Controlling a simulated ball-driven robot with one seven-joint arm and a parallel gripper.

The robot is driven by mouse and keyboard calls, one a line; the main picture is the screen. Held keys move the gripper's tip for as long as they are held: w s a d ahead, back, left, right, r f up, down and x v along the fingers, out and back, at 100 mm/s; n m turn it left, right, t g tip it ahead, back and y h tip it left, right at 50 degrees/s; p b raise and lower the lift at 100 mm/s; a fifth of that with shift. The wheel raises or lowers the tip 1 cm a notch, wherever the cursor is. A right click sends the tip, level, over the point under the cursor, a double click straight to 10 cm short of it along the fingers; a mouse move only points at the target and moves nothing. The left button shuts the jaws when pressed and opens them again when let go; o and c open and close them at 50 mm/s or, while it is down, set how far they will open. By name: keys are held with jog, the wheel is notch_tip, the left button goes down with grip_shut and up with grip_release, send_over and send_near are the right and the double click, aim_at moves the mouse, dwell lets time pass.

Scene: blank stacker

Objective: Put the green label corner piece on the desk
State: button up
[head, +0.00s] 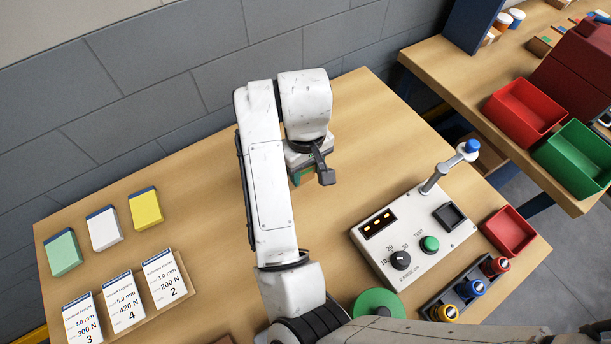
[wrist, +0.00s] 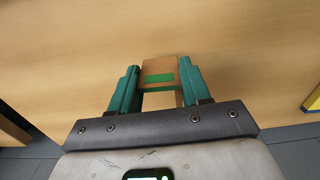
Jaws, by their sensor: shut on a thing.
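In the wrist view my gripper (wrist: 160,88) is shut on a small brown corner piece (wrist: 158,66) with a green label (wrist: 159,78). The piece sits between the two green fingers. In the head view my gripper (head: 308,174) is over the back middle of the wooden desk (head: 200,215), and only a bit of brown and green shows under it. The arm and gripper hide most of the piece there. I cannot tell whether the piece touches the desk or is held above it.
A grey control box (head: 410,235) with a lever stands on the right of the desk, near a red tray (head: 510,231). Green, white and yellow pads (head: 146,209) and several cards (head: 124,299) lie on the left. The desk around my gripper is clear.

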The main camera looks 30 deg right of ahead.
aim_at(305, 181)
jog(key=shift+f+b, duration=0.35)
jog(key=shift+f, duration=1.25)
jog(key=shift+f, duration=0.15)
jog(key=o, duration=1)
notch_tip(305, 181, up, 12)
jog(key=p, duration=0.3)
jog(key=shift+r+p, duration=0.2)
jog(key=shift+p, duration=0.2)
